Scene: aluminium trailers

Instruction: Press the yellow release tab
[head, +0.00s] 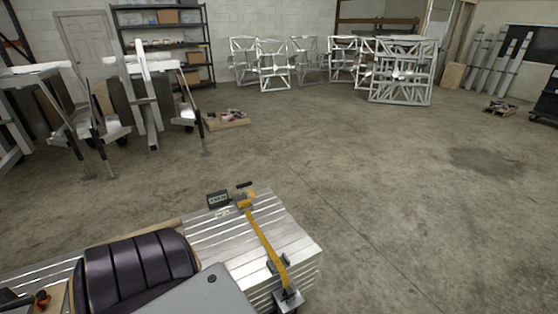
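A yellow part (244,202) with a black bar above it sits at the far edge of a ribbed aluminium deck, in the lower middle of the head view. It is small, and I cannot make out which piece of it is the release tab. A long yellow strip (265,245) runs from it across the deck toward the near edge. Dark and grey metal pieces (287,296) sit at the strip's near end. Neither of my grippers can be made out.
A small display (217,199) stands left of the yellow part. A dark padded seat (137,272) and a grey panel (198,296) cover the deck's near left. Trailer frames (403,75) stand far back. The concrete floor (400,190) to the right is clear.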

